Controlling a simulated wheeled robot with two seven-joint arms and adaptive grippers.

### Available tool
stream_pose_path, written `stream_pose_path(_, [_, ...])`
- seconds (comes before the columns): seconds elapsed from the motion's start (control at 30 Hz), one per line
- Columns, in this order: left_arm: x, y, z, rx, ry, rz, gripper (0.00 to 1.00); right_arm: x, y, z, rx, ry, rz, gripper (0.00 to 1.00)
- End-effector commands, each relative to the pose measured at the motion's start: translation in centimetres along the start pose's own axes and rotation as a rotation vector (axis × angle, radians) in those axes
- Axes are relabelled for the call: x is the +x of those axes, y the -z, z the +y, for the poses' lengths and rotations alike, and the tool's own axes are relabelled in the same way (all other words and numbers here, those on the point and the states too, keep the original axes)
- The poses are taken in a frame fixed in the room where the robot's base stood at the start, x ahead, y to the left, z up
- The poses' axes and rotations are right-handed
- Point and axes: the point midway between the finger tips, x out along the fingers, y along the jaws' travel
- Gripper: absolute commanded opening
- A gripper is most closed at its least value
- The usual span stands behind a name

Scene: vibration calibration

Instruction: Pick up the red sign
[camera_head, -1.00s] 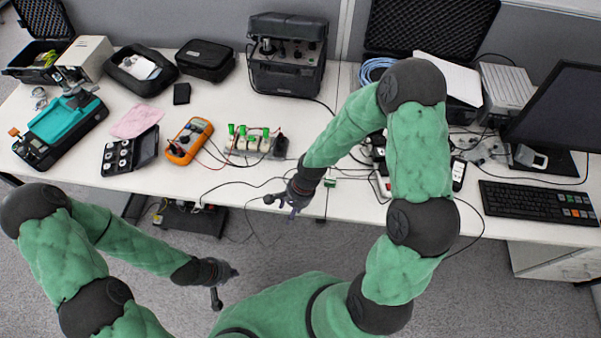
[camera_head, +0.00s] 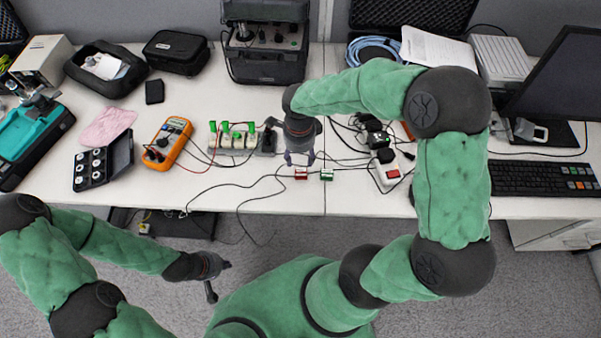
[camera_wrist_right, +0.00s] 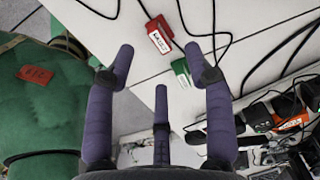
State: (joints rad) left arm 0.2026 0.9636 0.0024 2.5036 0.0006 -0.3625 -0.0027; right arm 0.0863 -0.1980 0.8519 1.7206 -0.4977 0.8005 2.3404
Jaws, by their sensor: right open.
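The red sign (camera_head: 301,173) is a small red block with a pale label, lying near the front edge of the white table. It also shows in the right wrist view (camera_wrist_right: 158,38), beyond the fingers, with a dark cable by it. My right gripper (camera_head: 299,160) is open and empty just behind the sign in the head view. In the right wrist view its purple fingers (camera_wrist_right: 159,53) are spread, with the sign ahead of the gap between them. My left gripper (camera_head: 213,288) hangs in front of the table over the floor, apart from everything; its fingers are too small to read.
A green sign (camera_head: 326,175) lies just right of the red one and also shows in the right wrist view (camera_wrist_right: 181,72). Black cables cross the table around both. A power strip (camera_head: 391,172) is to the right, an orange multimeter (camera_head: 167,143) to the left.

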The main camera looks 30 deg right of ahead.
Motion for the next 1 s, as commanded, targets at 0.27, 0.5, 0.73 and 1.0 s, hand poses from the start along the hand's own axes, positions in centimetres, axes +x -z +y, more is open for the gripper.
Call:
stream_pose_path(0.27, [1.1, 0.0, -0.4, 0.0, 0.0, 0.0, 0.0, 3.2, 0.0, 0.1, 0.0, 0.0, -0.001, 0.53])
stream_pose_path(0.5, [2.4, 0.1, -0.8, 0.0, 0.0, 0.0, 0.0, 5.7, 0.4, 0.7, -0.001, -0.001, 0.0, 0.53])
stream_pose_path(0.73, [3.4, 0.1, -1.2, 0.0, 0.0, 0.0, 0.0, 8.2, 0.5, 0.8, -0.001, -0.001, -0.002, 0.53])
stream_pose_path(1.0, [3.2, 0.1, -1.2, 0.0, 0.0, 0.0, 0.0, 8.1, 0.5, 0.8, -0.001, 0.0, -0.002, 0.39])
